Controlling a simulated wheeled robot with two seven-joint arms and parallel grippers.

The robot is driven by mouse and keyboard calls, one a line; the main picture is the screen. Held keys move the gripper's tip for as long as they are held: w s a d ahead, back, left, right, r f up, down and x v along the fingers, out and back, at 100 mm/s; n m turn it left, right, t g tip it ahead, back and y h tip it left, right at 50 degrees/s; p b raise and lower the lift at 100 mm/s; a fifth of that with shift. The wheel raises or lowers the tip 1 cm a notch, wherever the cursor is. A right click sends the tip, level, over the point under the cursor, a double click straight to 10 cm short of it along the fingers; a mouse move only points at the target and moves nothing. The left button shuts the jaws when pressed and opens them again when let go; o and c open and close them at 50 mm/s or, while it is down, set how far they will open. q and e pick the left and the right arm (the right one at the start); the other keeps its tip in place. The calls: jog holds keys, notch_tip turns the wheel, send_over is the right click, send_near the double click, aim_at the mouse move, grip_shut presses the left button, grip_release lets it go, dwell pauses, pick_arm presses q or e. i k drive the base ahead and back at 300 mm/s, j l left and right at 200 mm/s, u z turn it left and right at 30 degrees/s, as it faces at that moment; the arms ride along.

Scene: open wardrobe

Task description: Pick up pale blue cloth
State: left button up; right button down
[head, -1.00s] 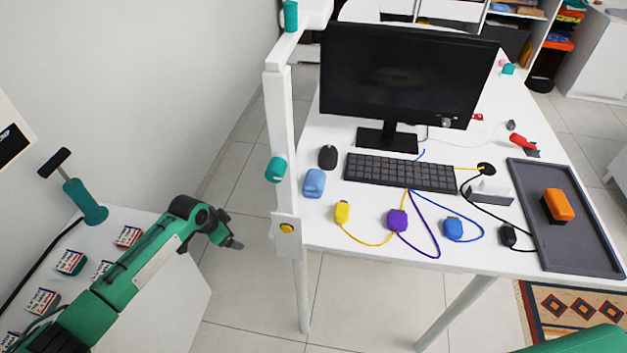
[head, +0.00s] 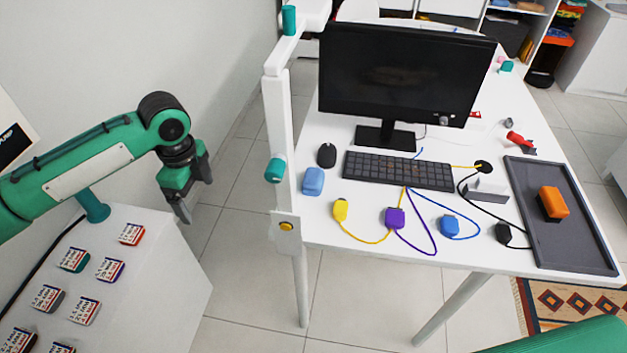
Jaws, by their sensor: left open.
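The pale blue cloth (head: 313,181) looks like a small, thick, rounded pad. It lies at the left edge of the white desk, just in front of the black mouse and beside the white post. My left gripper (head: 195,197) is open and empty, with its fingers pointing down. It is in the air left of the desk, between the desk and the white cabinet, apart from the cloth. The white post stands between them in the picture. My right gripper is out of view; only a green part of my arm shows at the bottom right.
The white post (head: 280,150) with teal knobs rises at the desk's left edge. A keyboard (head: 398,170), monitor (head: 405,75), coloured cable blocks and a dark tray (head: 570,235) with an orange block fill the desk (head: 350,255). Several labelled blocks lie on the white cabinet (head: 165,290).

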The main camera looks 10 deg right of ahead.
aim_at(312, 184)
jog(key=i+l, duration=0.1)
jog(key=l, duration=0.25)
jog(key=i+l, duration=0.1)
jog(key=l, duration=0.25)
jog(key=i+l, duration=0.1)
jog(key=l, duration=0.25)
jog(key=i+l, duration=0.1)
jog(key=l, duration=0.2)
